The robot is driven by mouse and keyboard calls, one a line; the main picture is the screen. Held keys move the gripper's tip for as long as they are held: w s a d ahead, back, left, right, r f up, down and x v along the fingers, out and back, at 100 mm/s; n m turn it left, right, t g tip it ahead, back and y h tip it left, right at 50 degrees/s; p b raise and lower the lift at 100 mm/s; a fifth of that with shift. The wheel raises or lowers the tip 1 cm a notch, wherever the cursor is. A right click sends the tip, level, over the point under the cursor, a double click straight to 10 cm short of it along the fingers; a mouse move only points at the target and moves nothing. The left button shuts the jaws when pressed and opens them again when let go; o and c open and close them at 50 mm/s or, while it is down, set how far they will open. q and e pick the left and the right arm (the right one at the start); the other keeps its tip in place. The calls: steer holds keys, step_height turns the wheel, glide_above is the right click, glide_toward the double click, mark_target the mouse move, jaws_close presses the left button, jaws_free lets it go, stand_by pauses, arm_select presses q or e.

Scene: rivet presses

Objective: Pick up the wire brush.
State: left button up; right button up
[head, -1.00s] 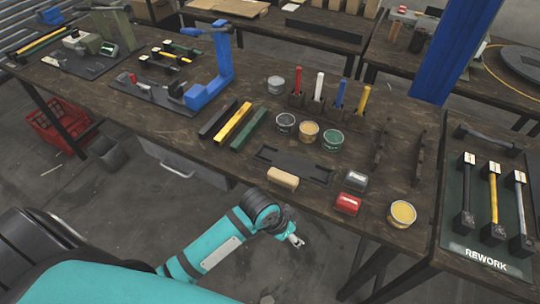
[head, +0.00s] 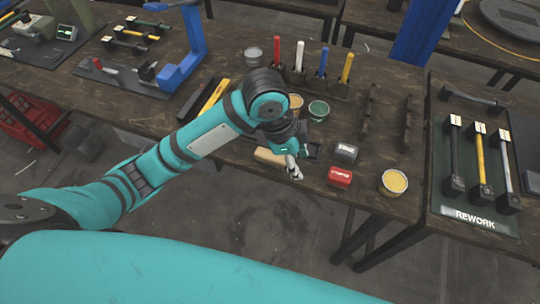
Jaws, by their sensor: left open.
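A tan wooden block, which looks like the wire brush (head: 267,156), lies near the front edge of the workbench in the head view. Its bristles cannot be made out, and its right end is partly hidden by my left gripper. My left gripper (head: 294,173) is open and points down just right of the block, near the bench edge. I see nothing between its fingers. Whether it touches the block cannot be told. My right gripper is out of view.
A green tin (head: 318,110) and upright coloured sticks stand behind. My left arm hides part of the bench (head: 330,206). A REWORK mat (head: 458,193) lies far right.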

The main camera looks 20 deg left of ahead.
arm_select(q)
steer(key=w+a+r+m+g+y, duration=0.1)
steer(key=w+a+r+m+y, duration=0.25)
steer(key=a+r, duration=0.45)
glide_toward(270, 154)
steer(key=f, duration=0.6)
steer(key=shift+w+d+f, duration=0.15)
steer(key=shift+d+f, duration=0.05)
step_height(270, 154, down, 5)
steer(key=shift+a+p, duration=0.2)
steer(key=shift+p, duration=0.3)
jaws_close()
